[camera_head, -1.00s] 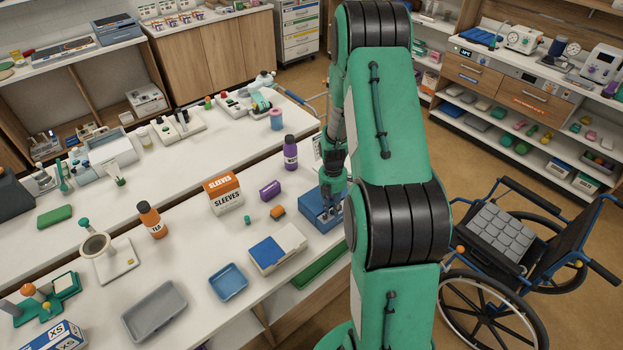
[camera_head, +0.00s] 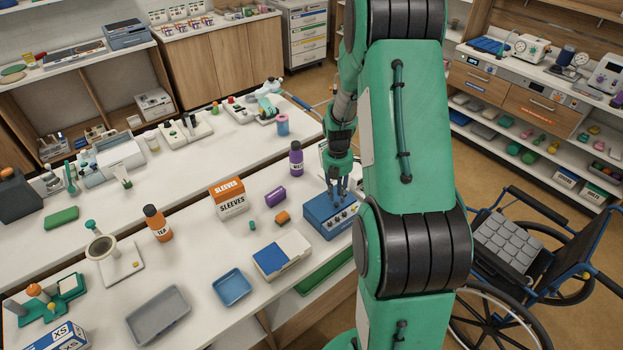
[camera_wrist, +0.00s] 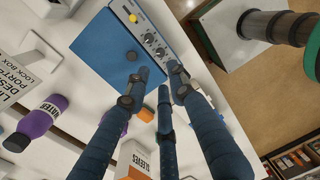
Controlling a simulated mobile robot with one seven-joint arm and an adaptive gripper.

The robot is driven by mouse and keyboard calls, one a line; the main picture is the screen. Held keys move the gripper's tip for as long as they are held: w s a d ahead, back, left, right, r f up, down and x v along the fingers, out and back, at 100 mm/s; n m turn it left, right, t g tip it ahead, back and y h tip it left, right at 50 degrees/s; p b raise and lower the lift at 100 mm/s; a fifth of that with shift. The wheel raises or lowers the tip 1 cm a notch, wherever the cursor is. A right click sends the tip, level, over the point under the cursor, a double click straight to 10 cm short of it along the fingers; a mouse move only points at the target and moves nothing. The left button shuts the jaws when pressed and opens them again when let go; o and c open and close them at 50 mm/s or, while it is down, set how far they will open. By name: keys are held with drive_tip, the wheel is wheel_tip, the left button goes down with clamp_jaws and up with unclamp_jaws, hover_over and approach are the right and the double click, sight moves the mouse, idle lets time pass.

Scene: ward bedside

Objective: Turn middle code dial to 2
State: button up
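The blue lock box (camera_head: 318,216) stands near the right end of the near white counter, with a row of small dials (camera_head: 335,219) along its near edge. In the wrist view the blue box (camera_wrist: 100,52) shows a pale panel with several dark-and-silver dials (camera_wrist: 152,40) and a yellow round knob (camera_wrist: 133,18). The numbers on the dials are too small to read. My gripper (camera_head: 341,192) hangs over the box, pointing down. In the wrist view its three fingers (camera_wrist: 158,78) are spread, with nothing between them. I cannot tell whether a fingertip touches the box.
The SLEEVES box (camera_head: 229,198) stands further left. A wheelchair (camera_head: 510,250) stands on the floor at the right.

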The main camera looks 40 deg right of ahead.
drive_tip(key=s+a+r+m+t+b, duration=0.1)
drive_tip(key=a+r+m+b, duration=0.3)
drive_tip(key=a+r, duration=0.9)
drive_tip(key=shift+r+m+t+h, duration=0.4)
drive_tip(key=shift+r+m+t, duration=0.3)
drive_tip(key=shift+r+m, duration=0.75)
drive_tip(key=shift+s+r+n, duration=0.1)
drive_tip(key=shift+r+n, duration=0.1)
drive_tip(key=shift+n, duration=0.05)
drive_tip(key=s+a+r+m+t+b, duration=0.1)
drive_tip(key=s+a+r+m, duration=0.3)
drive_tip(key=a, duration=0.3)
drive_tip(key=s+a+r+m+t+b, duration=0.1)
drive_tip(key=s+a+r+m+b, duration=0.1)
drive_tip(key=s+a+r, duration=0.4)
drive_tip(key=s+a+r+m+t+b, duration=0.1)
drive_tip(key=s+a+m+t+b, duration=0.1)
drive_tip(key=s+a+m, duration=0.4)
drive_tip(key=s+a, duration=0.3)
drive_tip(key=shift+s+a+m+y, duration=0.25)
drive_tip(key=shift+s+m+y, duration=0.05)
drive_tip(key=shift+s+y, duration=0.1)
drive_tip(key=shift+w+d, duration=0.1)
drive_tip(key=shift+w, duration=0.05)
